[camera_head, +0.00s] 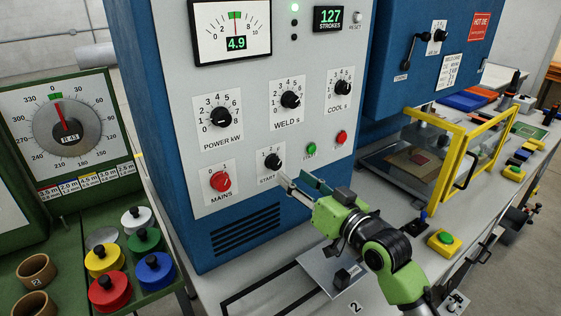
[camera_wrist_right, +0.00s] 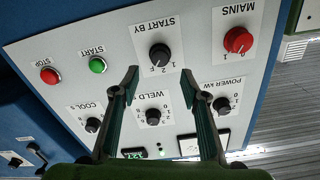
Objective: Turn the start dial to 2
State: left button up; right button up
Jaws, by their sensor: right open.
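The start dial (camera_head: 272,161) is a black knob on a white label at the lower part of the grey control panel (camera_head: 255,95), right of the red MAINS knob. Its label shows a 1 and a 2; I cannot tell for sure where its pointer stands. The dial also shows in the right wrist view (camera_wrist_right: 160,56), upside down, just beyond the fingertips. My right gripper (camera_head: 294,181) is open and empty, close to the dial's lower right in the head view. In the wrist view its fingertips (camera_wrist_right: 159,76) lie either side of the dial, apparently short of it. My left gripper is not seen.
The red MAINS knob (camera_head: 220,181), green start button (camera_head: 311,148) and red stop button (camera_head: 341,137) are close by. Black POWER (camera_head: 221,117), WELD (camera_head: 290,99) and COOL (camera_head: 343,87) knobs sit above. A yellow-framed guard (camera_head: 447,185) stands at right.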

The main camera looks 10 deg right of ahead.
aim_at(278, 165)
jog(key=p+x, duration=0.1)
jog(key=x, duration=0.5)
jog(key=shift+w, duration=0.1)
jog(key=shift+w+a, duration=0.15)
jog(key=shift+w, duration=0.05)
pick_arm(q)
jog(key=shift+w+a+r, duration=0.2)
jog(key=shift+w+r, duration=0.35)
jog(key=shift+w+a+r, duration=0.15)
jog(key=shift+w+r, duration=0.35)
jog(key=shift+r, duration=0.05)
pick_arm(e)
jog(key=c, duration=1.1)
